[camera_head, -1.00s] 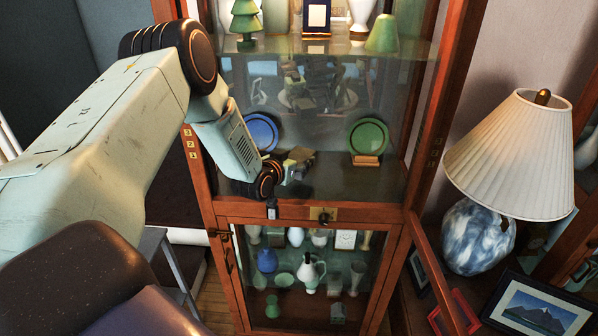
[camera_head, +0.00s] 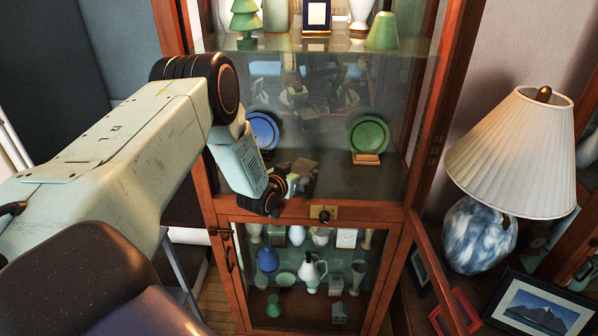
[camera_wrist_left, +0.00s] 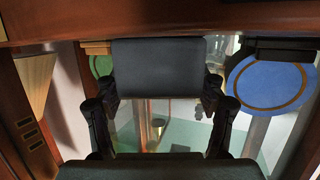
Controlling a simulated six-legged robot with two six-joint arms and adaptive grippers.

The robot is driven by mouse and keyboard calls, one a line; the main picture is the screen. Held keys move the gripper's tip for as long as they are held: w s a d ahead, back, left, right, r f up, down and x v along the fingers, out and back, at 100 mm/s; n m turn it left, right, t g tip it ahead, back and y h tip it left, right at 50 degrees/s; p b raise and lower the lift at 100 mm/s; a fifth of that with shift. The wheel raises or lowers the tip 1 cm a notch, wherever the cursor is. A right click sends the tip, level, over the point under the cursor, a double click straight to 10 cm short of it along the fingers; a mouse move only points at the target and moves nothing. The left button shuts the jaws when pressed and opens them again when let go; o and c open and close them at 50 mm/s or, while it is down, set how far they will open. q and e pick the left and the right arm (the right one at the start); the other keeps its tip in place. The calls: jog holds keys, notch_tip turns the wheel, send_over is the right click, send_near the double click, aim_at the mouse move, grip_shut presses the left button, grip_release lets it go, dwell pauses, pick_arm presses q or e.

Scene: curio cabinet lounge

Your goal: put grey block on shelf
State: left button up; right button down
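The grey block (camera_wrist_left: 158,67) shows as a broad dark grey face in the left wrist view, between the two fingers of my left gripper (camera_wrist_left: 160,90). The fingers bear on its left and right sides. The shelf (camera_head: 345,182) of that compartment carries a blue plate (camera_head: 263,131) and a green plate (camera_head: 367,135) on stands. Whether the block touches the shelf is unclear. My right gripper is out of view.
The upper shelf holds a green tree figure (camera_head: 245,20), a framed piece (camera_head: 317,15) and a green cone (camera_head: 382,31). The lower glass-fronted compartment holds several vessels. A lamp (camera_head: 512,150) and a framed picture (camera_head: 540,305) stand at right. The shelf before the green plate is clear.

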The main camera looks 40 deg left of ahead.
pick_arm(q)
jog(key=shift+o, duration=0.9)
jog(key=shift+a, duration=0.15)
jog(key=shift+r, duration=0.2)
jog(key=shift+s+r, duration=0.1)
jog(key=shift+s, duration=0.05)
jog(key=p+v, duration=0.1)
jog(key=v, duration=1)
jog(key=shift+s+p, duration=0.35)
jog(key=shift+p, duration=0.05)
